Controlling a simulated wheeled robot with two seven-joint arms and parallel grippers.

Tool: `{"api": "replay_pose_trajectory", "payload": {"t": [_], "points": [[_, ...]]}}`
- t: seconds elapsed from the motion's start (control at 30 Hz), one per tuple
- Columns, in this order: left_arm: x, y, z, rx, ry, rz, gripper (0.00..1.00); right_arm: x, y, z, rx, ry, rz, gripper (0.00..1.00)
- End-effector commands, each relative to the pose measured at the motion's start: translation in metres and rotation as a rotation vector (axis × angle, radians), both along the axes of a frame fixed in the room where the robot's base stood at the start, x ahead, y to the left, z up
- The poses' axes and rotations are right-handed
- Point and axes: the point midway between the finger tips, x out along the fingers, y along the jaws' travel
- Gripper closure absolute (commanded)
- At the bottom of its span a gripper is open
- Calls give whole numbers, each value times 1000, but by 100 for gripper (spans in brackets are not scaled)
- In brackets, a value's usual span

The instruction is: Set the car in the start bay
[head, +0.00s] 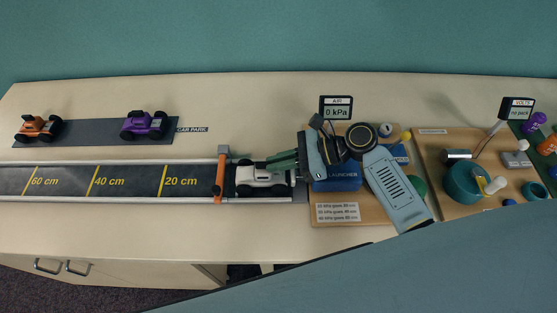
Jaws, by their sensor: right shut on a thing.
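A white car (261,181) with dark wheels is at the right end of the dark track (125,181), between the orange gate (220,172) and the blue launcher (337,180). This stretch looks like the start bay. My right gripper (272,163) reaches in from the right over the launcher, its green fingers shut on the car's upper rear part. The car looks level and at or just above the track floor; I cannot tell whether its wheels touch. My gripper and wrist hide part of the launcher. My left gripper is not in view.
An orange car (37,128) and a purple car (144,125) stand on the car park strip (92,131) behind the track. The air display (337,108) reads 0 kPa. The front tabletop (150,228) is clear.

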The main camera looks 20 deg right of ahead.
Motion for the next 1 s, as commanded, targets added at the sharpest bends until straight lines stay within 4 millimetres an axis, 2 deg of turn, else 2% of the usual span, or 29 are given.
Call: {"api": "replay_pose_trajectory", "payload": {"t": [0.43, 0.47, 0.5, 0.63, 0.87, 1.0], "points": [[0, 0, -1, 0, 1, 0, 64, -1, -1, -16, -7, 7, -1, 100], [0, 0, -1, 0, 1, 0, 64, -2, -1, -16, -8, 8, -1, 89], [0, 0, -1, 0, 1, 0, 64, -2, -1, -16, -8, 10, -1, 84], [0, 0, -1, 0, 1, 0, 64, -3, -1, -17, -9, 12, 2, 69], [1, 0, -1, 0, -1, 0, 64, -5, 0, -17, -9, 14, 9, 69], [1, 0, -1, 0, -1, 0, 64, -5, 1, -6, -10, 13, 10, 69]]}}
